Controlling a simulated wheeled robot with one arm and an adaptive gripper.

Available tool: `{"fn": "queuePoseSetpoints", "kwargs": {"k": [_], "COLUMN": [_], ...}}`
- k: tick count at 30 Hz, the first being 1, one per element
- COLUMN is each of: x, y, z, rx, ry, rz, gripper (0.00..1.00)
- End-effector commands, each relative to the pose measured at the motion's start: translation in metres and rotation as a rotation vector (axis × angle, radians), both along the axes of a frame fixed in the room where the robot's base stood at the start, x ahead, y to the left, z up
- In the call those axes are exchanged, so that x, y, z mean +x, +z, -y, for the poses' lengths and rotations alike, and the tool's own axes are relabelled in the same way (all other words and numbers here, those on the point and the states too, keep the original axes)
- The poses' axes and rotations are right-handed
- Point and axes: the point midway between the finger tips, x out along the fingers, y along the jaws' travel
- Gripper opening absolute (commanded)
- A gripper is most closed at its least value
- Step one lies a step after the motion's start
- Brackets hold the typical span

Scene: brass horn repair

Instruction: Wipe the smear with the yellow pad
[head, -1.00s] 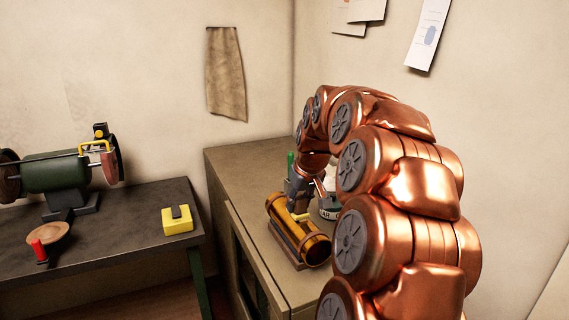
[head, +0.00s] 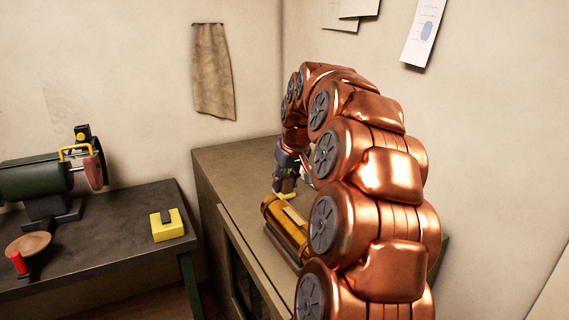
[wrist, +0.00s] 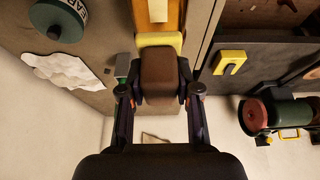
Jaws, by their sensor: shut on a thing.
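My gripper (wrist: 160,88) is shut on a brown block that has a yellow pad (wrist: 160,40) at its far side in the wrist view. In the head view, the pad's yellow edge (head: 286,194) shows below the fingers, at the back end of a brass tube (head: 272,213). I cannot tell whether the pad touches the tube. A pale patch (head: 293,215), which looks like the smear, lies on top of the tube, nearer the camera than the pad. It also shows in the wrist view (wrist: 158,10). My arm hides the tube's front right part.
A green labelled can (wrist: 58,18) and a crumpled white cloth (wrist: 72,70) stand beside the tube on the cabinet (head: 225,165).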

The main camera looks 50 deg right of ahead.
Motion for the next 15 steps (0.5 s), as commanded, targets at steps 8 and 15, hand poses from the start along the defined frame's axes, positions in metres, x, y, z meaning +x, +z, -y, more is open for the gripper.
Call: {"fn": "queuePoseSetpoints", "kwargs": {"k": [8,15], "x": [0.002,0.002], "y": [0.029,0.045], "z": [0.0,-0.001], "rx": [-0.003,-0.002], "ry": [0.001,0.003], "rz": [0.005,0.003], "gripper": [0.0,0.0]}}
